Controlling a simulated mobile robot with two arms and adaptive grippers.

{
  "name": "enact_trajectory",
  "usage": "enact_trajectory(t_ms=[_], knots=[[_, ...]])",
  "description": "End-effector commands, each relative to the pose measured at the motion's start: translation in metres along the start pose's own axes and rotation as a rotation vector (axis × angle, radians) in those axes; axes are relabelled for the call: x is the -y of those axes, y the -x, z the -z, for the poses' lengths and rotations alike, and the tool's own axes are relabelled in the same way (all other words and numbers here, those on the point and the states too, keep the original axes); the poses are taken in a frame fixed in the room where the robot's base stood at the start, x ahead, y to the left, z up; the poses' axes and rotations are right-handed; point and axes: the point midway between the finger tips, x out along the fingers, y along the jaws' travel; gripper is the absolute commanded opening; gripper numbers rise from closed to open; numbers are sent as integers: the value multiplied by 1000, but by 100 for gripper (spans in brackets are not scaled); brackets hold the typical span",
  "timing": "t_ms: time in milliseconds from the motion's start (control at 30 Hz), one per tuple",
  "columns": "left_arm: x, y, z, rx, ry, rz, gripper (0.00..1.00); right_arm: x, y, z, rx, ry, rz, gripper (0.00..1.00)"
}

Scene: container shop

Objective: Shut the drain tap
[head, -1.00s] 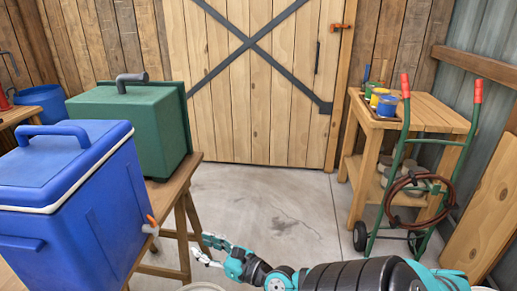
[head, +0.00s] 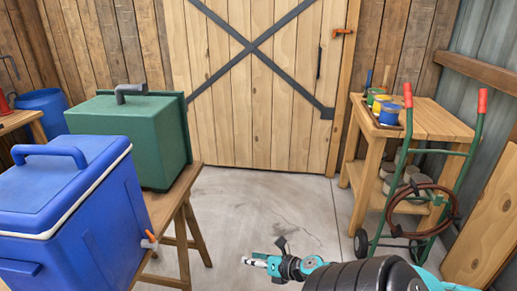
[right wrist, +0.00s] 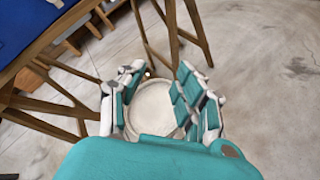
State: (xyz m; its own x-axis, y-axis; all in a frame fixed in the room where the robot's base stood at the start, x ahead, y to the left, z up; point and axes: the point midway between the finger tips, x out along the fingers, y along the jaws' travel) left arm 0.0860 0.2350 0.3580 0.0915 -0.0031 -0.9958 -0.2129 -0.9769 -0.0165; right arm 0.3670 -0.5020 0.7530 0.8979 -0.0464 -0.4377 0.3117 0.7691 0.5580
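The drain tap (head: 150,241) is on the right-hand side of the blue cooler (head: 95,235), low down. It has a pale body and an orange lever that tilts up and to the left. My right gripper (head: 254,262) is to the right of the tap in the head view, clear of it and pointing left. In the right wrist view my right gripper (right wrist: 158,92) has its teal fingers spread apart, with nothing between them. The tap cannot be made out in that view. My left gripper is not in view.
The cooler stands on a wooden bench (head: 163,212) beside a green box (head: 130,138). A round pale bucket (right wrist: 158,108) is on the floor beyond my fingers. A hand truck (head: 470,160) and a wooden cart (head: 440,120) stand at right. The middle floor is clear.

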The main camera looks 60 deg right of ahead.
Motion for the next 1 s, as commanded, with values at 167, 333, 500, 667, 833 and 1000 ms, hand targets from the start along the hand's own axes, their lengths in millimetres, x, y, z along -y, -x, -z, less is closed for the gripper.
enact_trajectory(t_ms=[167,333,500,667,833,1000], knots=[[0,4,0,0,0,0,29,10,6,0,-11,-71,4,34],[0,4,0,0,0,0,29,12,7,0,-13,-86,4,34],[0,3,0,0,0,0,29,12,7,0,-13,-85,4,34],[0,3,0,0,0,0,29,12,7,0,-13,-84,4,34],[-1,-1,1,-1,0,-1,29,-3,-6,2,0,-36,-8,34],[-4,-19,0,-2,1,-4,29,-74,-45,7,95,192,-43,34]])
